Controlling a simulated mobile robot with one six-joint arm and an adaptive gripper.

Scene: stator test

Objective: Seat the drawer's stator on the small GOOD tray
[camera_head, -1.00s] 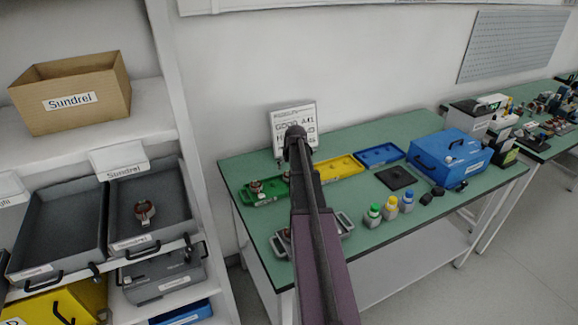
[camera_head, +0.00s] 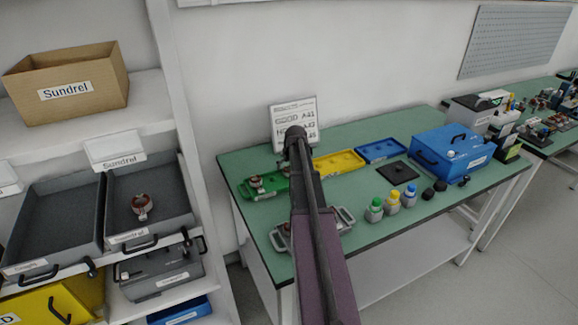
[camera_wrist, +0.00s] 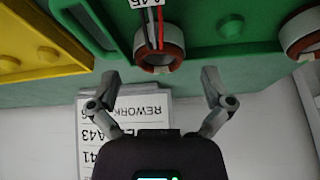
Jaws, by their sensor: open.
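A copper-wound stator (camera_head: 142,206) lies in the open grey drawer (camera_head: 178,215) labelled Sundrel, at left in the head view. My gripper (camera_wrist: 160,76) is open and empty in the wrist view; my arm hides it in the head view. Just beyond its fingertips is another stator (camera_wrist: 148,62), with red and black wires and an A45 tag, on the green tray (camera_wrist: 205,52). One more stator (camera_wrist: 300,38) is at the right edge. The green tray (camera_head: 277,186) also shows in the head view. Which tray is GOOD cannot be read clearly.
A yellow tray (camera_head: 325,167) and blue tray (camera_head: 380,150) stand right of the green one. A sign (camera_head: 294,120) stands behind. A handled grey tray (camera_head: 345,220) sits in front, partly behind my arm. Bottles (camera_head: 393,203) and a blue case (camera_head: 450,150) are at right.

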